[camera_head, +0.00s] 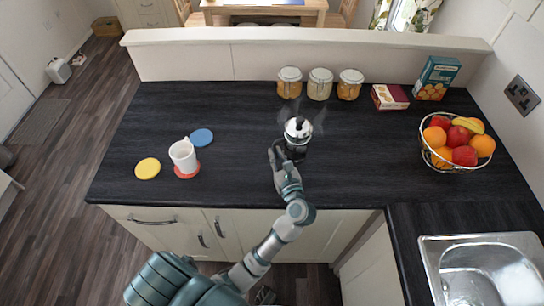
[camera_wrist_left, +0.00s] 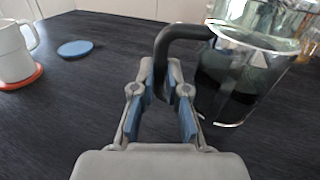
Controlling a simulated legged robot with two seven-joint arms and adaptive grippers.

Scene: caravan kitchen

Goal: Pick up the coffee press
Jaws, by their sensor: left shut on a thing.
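The coffee press (camera_head: 299,130) stands on the dark counter near its middle, with a shiny lid and dark contents. In the left wrist view its glass body (camera_wrist_left: 235,75) fills the upper right, and its black handle (camera_wrist_left: 180,35) curves down between my fingers. My left gripper (camera_head: 277,150) is at the left side of the press. In the left wrist view the gripper (camera_wrist_left: 172,88) has its blue-padded fingertips closed around the handle. The press looks upright; I cannot tell whether its base touches the counter. My right gripper is not in view.
A white mug (camera_head: 183,156) stands on a red coaster (camera_head: 187,174), near blue (camera_head: 202,138) and yellow (camera_head: 148,168) coasters. Three jars (camera_head: 320,84) and boxes (camera_head: 437,78) line the back. A fruit basket (camera_head: 455,143) and sink (camera_head: 481,270) are at right.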

